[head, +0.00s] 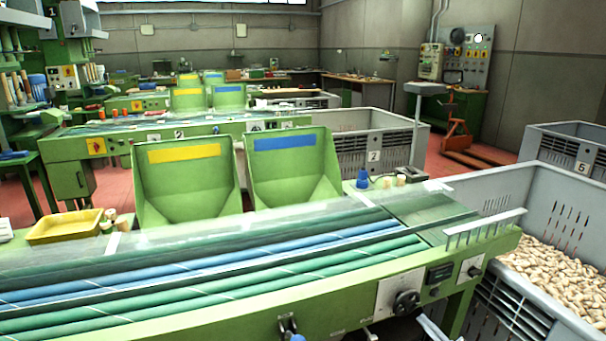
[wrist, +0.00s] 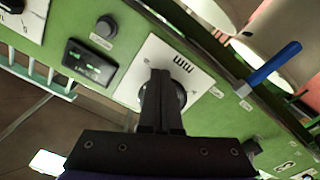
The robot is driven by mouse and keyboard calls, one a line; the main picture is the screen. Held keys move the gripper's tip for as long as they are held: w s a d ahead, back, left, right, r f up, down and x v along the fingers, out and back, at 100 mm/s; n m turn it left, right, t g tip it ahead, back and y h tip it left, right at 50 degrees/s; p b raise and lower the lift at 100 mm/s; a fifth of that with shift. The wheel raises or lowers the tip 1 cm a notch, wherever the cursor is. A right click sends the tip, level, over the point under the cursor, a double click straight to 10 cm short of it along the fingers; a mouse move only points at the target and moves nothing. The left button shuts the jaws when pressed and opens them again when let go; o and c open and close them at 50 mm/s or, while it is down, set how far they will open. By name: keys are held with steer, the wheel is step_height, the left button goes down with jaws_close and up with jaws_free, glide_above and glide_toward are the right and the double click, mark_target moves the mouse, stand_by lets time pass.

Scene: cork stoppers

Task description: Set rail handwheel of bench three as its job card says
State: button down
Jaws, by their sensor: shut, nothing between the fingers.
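The near green bench (head: 350,300) has a black handwheel (head: 406,302) on a white plate (head: 385,296) at its front right. In the wrist view the white plate (wrist: 185,62) carries black marks, and the dark round handwheel (wrist: 180,96) is mostly hidden behind my fingers. My gripper (wrist: 160,73) is shut, with its fingers in front of the wheel; I cannot tell whether they touch it.
A dark display (head: 439,274) and a second dial plate (head: 471,269) sit right of the wheel. A blue-handled lever (wrist: 272,65) juts out nearby in the wrist view. A grey crate of corks (head: 550,190) stands close at the right. A yellow tray (head: 65,226) lies at the left.

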steer(key=shift+x, duration=0.95)
steer(key=shift+s+a+r+p, duration=0.1)
steer(key=shift+a+r+p, duration=0.3)
steer(key=shift+p, duration=0.5)
steer(key=shift+s+a+f+p, duration=0.2)
steer(key=shift+a+p, duration=0.25)
steer(key=shift+p, duration=0.6)
steer(key=shift+f, duration=0.15)
steer(key=p+v, duration=0.1)
steer(key=v, duration=0.5)
steer(key=shift+d+f, duration=0.25)
steer(key=shift+f, duration=0.1)
steer(key=shift+w+r, duration=0.1)
